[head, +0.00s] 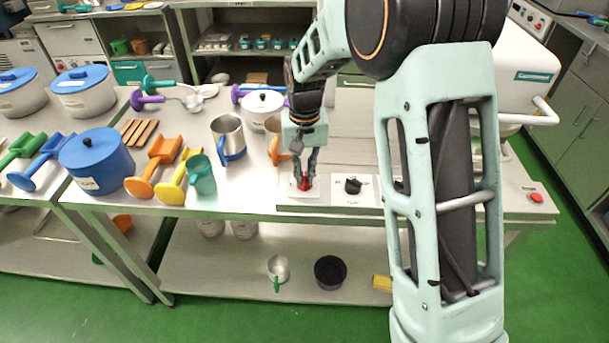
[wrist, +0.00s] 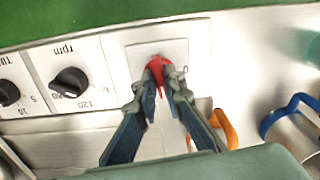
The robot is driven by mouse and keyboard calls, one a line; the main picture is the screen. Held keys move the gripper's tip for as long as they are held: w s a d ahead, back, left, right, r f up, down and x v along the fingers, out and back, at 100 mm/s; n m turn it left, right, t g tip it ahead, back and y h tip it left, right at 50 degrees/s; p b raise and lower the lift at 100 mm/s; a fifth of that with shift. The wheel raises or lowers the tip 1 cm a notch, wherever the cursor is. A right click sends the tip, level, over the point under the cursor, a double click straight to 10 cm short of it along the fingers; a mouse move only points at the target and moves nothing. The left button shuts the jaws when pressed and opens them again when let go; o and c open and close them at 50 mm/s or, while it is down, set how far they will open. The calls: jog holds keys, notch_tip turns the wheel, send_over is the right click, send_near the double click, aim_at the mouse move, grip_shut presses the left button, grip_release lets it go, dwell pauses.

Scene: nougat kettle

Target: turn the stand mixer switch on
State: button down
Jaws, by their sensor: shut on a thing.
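The red switch (head: 305,184) sits on a pale square plate at the left end of the control panel on the table's front edge. My gripper (head: 304,178) reaches down onto it from above. In the wrist view the fingertips (wrist: 162,77) are closed around the red switch (wrist: 156,66), one on each side. The fingers hide part of it. A black rpm knob (wrist: 70,82) is beside the switch, and it also shows in the head view (head: 353,185). Another black knob (wrist: 8,92) is at the wrist view's left edge.
A steel jug (head: 228,135) with a blue handle and a teal cup (head: 201,175) stand left of my gripper. An orange handle (wrist: 224,128) is close to my fingers. A red button (head: 536,198) is at the right. A large white machine (head: 530,70) stands behind my arm.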

aim_at(305, 177)
jog(key=shift+m, duration=0.7)
jog(key=c, duration=2)
grip_release()
jog(key=shift+r, duration=0.1)
notch_tip(305, 177, up, 12)
jog(key=shift+f, duration=0.1)
jog(key=shift+m, duration=0.3)
